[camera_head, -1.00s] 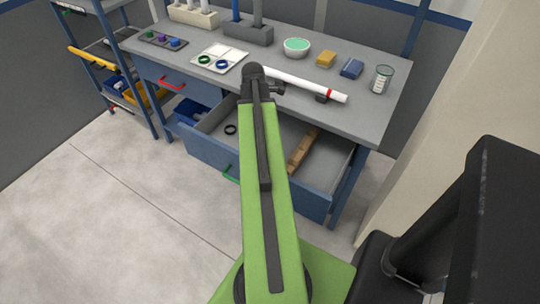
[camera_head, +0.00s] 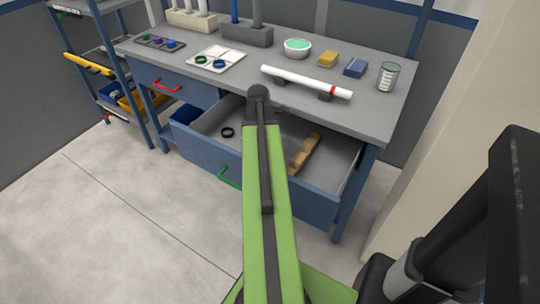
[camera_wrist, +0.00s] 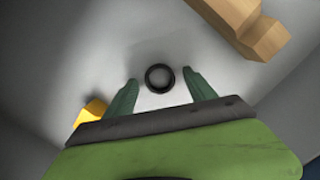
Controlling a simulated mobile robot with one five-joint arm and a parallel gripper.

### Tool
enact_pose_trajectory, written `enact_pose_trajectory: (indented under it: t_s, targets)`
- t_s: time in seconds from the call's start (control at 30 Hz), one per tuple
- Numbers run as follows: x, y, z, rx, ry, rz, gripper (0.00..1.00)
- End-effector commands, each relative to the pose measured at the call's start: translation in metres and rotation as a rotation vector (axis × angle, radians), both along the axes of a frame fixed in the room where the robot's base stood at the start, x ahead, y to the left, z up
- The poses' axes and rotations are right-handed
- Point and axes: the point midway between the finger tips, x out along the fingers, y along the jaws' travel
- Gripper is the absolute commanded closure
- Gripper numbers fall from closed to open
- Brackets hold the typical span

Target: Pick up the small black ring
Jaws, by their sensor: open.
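The small black ring (camera_wrist: 159,78) lies flat on the grey drawer floor. In the head view it shows in the left part of the open drawer (camera_head: 227,132). In the wrist view my gripper (camera_wrist: 161,80) is open, with one green finger on each side of the ring's outline. The ring looks apart from both fingers; the height of the fingertips above it is hard to tell. In the head view my gripper is hidden behind my arm.
A wooden block (camera_head: 304,152) lies in the drawer's right part, also in the wrist view (camera_wrist: 240,22). A small yellow thing (camera_wrist: 92,110) is near the left finger. Drawer walls (camera_head: 205,158) surround the space. The bench top (camera_head: 350,115) overhangs the drawer's back.

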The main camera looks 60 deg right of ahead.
Motion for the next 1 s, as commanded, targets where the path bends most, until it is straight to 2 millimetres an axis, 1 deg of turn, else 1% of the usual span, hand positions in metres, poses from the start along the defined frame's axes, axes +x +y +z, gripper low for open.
enact_pose_trajectory:
  t_s: [0.07, 0.17, 0.5, 0.57, 0.83, 0.93, 1.0]
  targets:
    - [0.0, 0.0, 0.002, 0.0, 0.0, 0.0, 0.36]
    - [0.0, 0.0, 0.002, 0.0, 0.0, 0.0, 0.48]
    - [0.0, 0.0, 0.002, 0.0, 0.0, 0.0, 0.92]
    - [0.0, 0.0, 0.002, 0.0, 0.0, 0.0, 1.0]
    - [0.0, 0.0, 0.004, 0.0, 0.0, 0.0, 1.0]
    - [0.001, 0.001, 0.01, 0.0, 0.0, 0.002, 1.0]
    - [0.002, 0.002, 0.018, 0.0, 0.0, 0.004, 1.0]
